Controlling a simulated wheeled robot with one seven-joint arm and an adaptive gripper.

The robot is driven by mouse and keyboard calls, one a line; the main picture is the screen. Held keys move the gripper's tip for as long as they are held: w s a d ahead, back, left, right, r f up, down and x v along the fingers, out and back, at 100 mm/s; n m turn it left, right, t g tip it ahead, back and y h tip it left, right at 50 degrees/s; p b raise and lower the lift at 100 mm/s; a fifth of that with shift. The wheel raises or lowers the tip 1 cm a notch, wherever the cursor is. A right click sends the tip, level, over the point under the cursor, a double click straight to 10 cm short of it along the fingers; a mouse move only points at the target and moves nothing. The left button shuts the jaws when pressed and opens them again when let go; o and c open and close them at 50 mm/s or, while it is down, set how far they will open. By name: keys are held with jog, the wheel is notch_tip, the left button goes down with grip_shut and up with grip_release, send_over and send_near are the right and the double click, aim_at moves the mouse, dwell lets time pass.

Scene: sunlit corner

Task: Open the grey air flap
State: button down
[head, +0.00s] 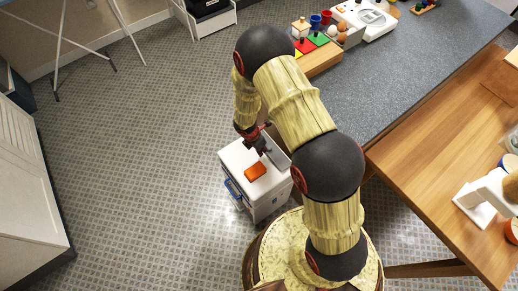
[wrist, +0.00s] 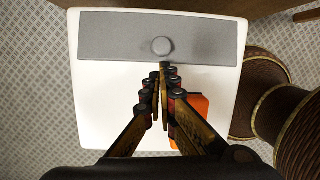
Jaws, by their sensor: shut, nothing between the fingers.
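The grey air flap (wrist: 110,36) is a flat grey panel across the far end of a white unit's top (wrist: 105,105) in the wrist view. A round grey knob (wrist: 162,46) stands at its middle. The flap looks flat, but I cannot tell from above whether it is slightly raised. In the head view the grey flap (head: 278,157) shows partly beside my arm. My gripper (wrist: 162,70) is shut and empty, its fingertips just short of the knob. I cannot tell whether they touch the flap. The gripper also shows above the unit in the head view (head: 259,148).
An orange block (head: 255,171) lies on the white unit, right of my fingers in the wrist view. The unit has a blue handle (head: 232,188) on its side. A grey-topped counter (head: 400,70) and wooden table (head: 425,165) stand right.

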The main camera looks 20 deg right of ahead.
aim_at(269, 148)
jog(key=shift+x, duration=0.75)
jog(key=shift+w+d+r+p, duration=0.1)
jog(key=shift+d+r+p, duration=0.05)
jog(key=shift+r+p, duration=0.2)
dwell(0.6)
jog(key=shift+w+d+r+p, duration=0.15)
jog(key=shift+d+r+p, duration=0.3)
jog(key=shift+r+p, duration=0.4)
jog(key=shift+w+d+r+p, duration=0.25)
jog(key=shift+d+r+p, duration=0.55)
jog(key=shift+p, duration=0.35)
jog(key=shift+w+d+r+p, duration=0.15)
jog(key=shift+d+r+p, duration=0.05)
jog(key=shift+d+p, duration=0.3)
jog(key=shift+w+d+r+p, duration=0.15)
jog(key=shift+d+r+p, duration=0.1)
jog(key=shift+d+p, duration=0.25)
jog(key=shift+w+d+r+p, duration=0.1)
jog(key=shift+w+d+p, duration=0.2)
jog(key=shift+d, duration=0.35)
jog(key=shift+w+d+r+p, duration=0.15)
jog(key=shift+d+p, duration=0.2)
jog(key=shift+d, duration=0.3)
